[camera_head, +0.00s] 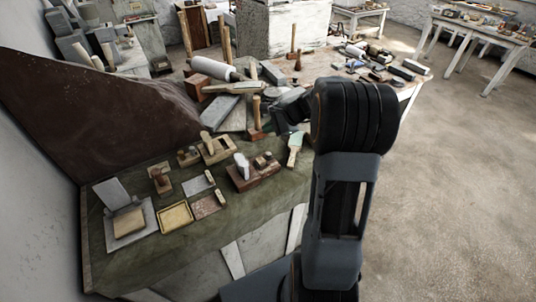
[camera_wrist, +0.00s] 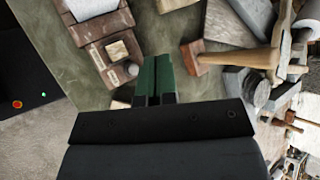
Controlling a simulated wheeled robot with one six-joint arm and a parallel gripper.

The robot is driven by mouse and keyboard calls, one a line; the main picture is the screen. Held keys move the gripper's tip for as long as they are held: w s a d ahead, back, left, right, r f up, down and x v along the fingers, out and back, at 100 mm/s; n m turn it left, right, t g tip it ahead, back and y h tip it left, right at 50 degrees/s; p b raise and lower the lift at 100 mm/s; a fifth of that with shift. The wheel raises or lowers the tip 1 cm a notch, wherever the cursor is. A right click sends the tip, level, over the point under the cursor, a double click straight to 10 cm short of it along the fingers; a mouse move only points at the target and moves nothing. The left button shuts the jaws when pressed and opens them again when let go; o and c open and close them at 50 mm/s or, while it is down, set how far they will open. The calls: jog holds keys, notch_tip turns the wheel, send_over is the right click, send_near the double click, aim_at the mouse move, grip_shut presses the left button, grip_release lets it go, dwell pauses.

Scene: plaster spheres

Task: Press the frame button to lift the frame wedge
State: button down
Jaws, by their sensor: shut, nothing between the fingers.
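A brown base (camera_head: 264,166) carries a pale square wooden block and a small round knob. It also shows in the wrist view (camera_wrist: 114,56), left of my fingers. Beside it a second brown base holds a white upright piece (camera_head: 242,165). A shallow yellow-rimmed frame (camera_head: 175,216) lies flat on the cloth further left. I cannot tell for certain which parts are the frame button and the frame wedge. My gripper (camera_wrist: 154,72) has green fingers, shut and empty, over the cloth to the right of the brown base, apart from it.
A green cloth (camera_head: 150,258) covers the near table. A wooden mallet (camera_wrist: 240,58) and stacked slabs lie right of my fingers. A green-and-pale tool (camera_head: 294,150) lies near the table's right edge. Wooden stamps (camera_head: 214,150) stand behind. Open floor lies to the right.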

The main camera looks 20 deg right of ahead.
aim_at(269, 155)
jog(key=shift+f+b, duration=3.25)
jog(key=shift+f, duration=1.1)
jog(key=shift+f, duration=0.2)
jog(key=shift+f+b, duration=0.2)
jog(key=shift+b, duration=0.2)
